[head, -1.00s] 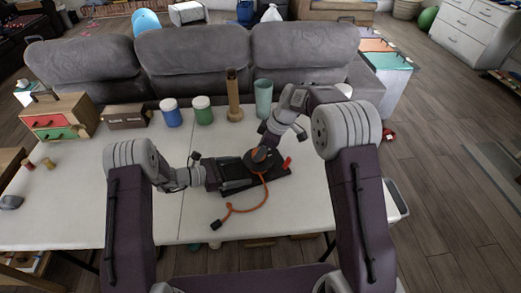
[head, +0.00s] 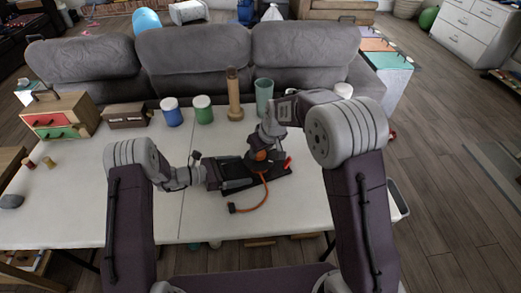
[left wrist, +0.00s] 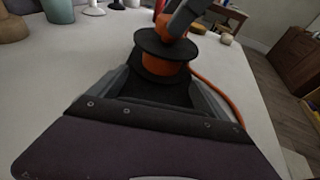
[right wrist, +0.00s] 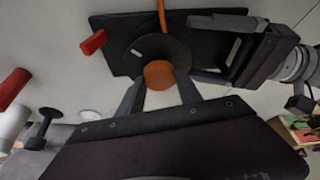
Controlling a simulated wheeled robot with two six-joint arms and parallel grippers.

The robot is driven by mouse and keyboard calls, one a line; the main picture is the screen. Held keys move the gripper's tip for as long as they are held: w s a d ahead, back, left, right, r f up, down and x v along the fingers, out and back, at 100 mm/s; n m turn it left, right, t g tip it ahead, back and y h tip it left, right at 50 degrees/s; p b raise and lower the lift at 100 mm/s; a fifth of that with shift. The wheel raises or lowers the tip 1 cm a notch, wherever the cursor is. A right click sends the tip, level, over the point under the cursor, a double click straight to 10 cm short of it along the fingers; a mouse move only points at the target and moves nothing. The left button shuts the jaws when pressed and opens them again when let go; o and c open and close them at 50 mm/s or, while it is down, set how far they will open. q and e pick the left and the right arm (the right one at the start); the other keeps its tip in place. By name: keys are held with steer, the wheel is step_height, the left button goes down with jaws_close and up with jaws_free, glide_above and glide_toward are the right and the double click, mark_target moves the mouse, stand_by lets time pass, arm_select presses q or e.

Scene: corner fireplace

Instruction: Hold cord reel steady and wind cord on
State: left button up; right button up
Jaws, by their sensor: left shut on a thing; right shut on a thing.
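The cord reel (head: 262,162) has black round flanges and an orange middle and stands on a black base plate (head: 279,176). My left gripper (head: 232,178) is low at the left side of the base, shut on it; the exact grip is partly hidden. My right gripper (head: 263,148) comes from above and is shut on the reel's round orange knob (right wrist: 158,74), over the black top disc (right wrist: 160,52). The orange cord (head: 264,195) runs from the reel towards the table's front, then curves left to a black plug (head: 232,208). The cord also shows right of the reel in the left wrist view (left wrist: 222,95).
A red piece (head: 288,162) is at the base's right end.

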steer(key=m+h, duration=0.1)
steer(key=m, duration=0.2)
steer(key=m+h, duration=0.1)
steer(key=m, duration=0.2)
steer(key=shift+a+t, duration=0.2)
steer(key=shift+t, duration=0.1)
steer(key=m+h, duration=0.2)
steer(key=m, duration=0.3)
steer(key=shift+w+a+m, duration=0.1)
steer(key=shift+a+m, duration=0.05)
steer(key=shift+m, duration=0.25)
steer(key=m+g+h, duration=0.1)
steer(key=m, duration=0.1)
steer(key=m+g+h, duration=0.1)
steer(key=m, duration=0.2)
steer(key=shift+w+a, duration=0.1)
steer(key=m+g, duration=0.1)
steer(key=m, duration=0.1)
steer(key=m+g, duration=0.1)
steer(key=m, duration=0.2)
steer(key=shift+w, duration=0.15)
steer(key=shift+m, duration=0.4)
steer(key=o, duration=1.4)
steer(key=shift+c, duration=0.2)
steer(key=shift+h, duration=0.3)
